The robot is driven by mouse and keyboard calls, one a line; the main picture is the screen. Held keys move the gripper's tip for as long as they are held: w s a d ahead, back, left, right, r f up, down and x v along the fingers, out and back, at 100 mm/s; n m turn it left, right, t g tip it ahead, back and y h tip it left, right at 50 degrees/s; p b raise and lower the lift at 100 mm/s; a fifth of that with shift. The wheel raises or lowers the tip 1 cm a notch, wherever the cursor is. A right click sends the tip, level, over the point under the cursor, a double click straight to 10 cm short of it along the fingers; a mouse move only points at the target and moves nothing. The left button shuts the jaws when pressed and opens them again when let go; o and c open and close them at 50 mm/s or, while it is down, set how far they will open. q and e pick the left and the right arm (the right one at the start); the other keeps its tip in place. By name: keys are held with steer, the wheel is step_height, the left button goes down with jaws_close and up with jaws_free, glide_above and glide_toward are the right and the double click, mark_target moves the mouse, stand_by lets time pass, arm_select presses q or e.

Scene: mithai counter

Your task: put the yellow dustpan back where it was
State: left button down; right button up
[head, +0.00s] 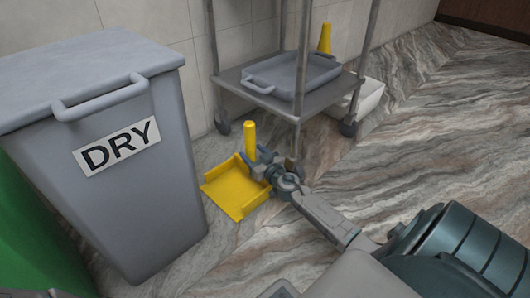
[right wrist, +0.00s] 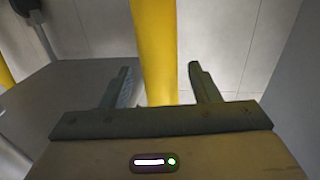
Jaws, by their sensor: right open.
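The yellow dustpan (head: 232,190) lies flat on the marble floor between the grey bin and the trolley, its handle standing upright. My right gripper (head: 259,161) is low beside the handle in the head view. In the right wrist view the yellow handle (right wrist: 155,40) stands between the two open fingers of my right gripper (right wrist: 160,72), with a gap on each side. The fingers are not closed on it. My left gripper is not in view.
A grey bin (head: 120,195) marked DRY stands at the left, with a green bin (head: 35,235) beside it. A metal trolley (head: 235,80) holds a grey tray (head: 295,75). Another yellow object (head: 325,38) shows behind it. The floor at the right is clear.

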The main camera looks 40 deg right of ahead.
steer(key=s, duration=0.3)
steer(key=s+b, duration=0.1)
steer(key=s, duration=0.2)
steer(key=s+b, duration=0.1)
steer(key=s, duration=0.2)
steer(key=shift+a+f, duration=0.15)
steer(key=shift+a, duration=0.2)
steer(key=shift+s, duration=0.65)
